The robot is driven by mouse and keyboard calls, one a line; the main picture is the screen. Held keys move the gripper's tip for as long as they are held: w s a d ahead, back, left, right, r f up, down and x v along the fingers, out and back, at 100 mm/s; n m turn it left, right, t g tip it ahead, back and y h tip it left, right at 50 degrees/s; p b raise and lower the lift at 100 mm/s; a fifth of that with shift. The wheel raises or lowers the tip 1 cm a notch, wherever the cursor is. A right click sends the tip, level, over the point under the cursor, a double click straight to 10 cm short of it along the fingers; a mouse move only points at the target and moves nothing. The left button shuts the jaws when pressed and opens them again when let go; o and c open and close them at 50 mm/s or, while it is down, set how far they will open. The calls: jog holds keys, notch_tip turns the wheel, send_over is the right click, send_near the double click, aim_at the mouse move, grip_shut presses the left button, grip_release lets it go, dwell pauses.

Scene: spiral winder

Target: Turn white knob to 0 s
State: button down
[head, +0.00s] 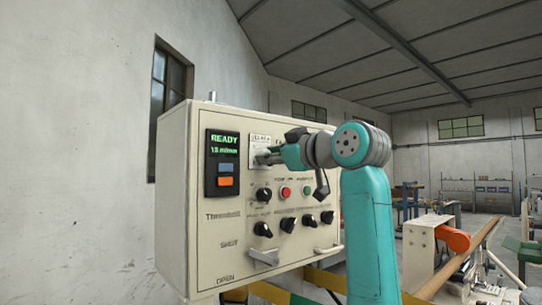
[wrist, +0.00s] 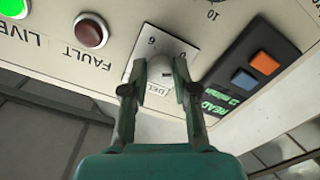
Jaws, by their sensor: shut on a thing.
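The white knob (wrist: 160,68) sits on a pale label plate (wrist: 137,65) marked "DEL…" in the wrist view. A "6" and what looks like a "0" show on the plate; the knob's pointer is too unclear to read its setting. My gripper (wrist: 158,90) has a finger on each side of the knob and is shut on it.
The cream control box (head: 225,275) carries a display (head: 222,143) reading "READY", a red button (head: 286,193), a green button and several black knobs below. In the wrist view a dark red FAULT lamp (wrist: 91,32) is near my gripper.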

jog(key=shift+f+n, duration=0.1)
jog(key=shift+n, duration=1.4)
jog(key=c, duration=0.9)
grip_release()
jog(key=v, duration=1.2)
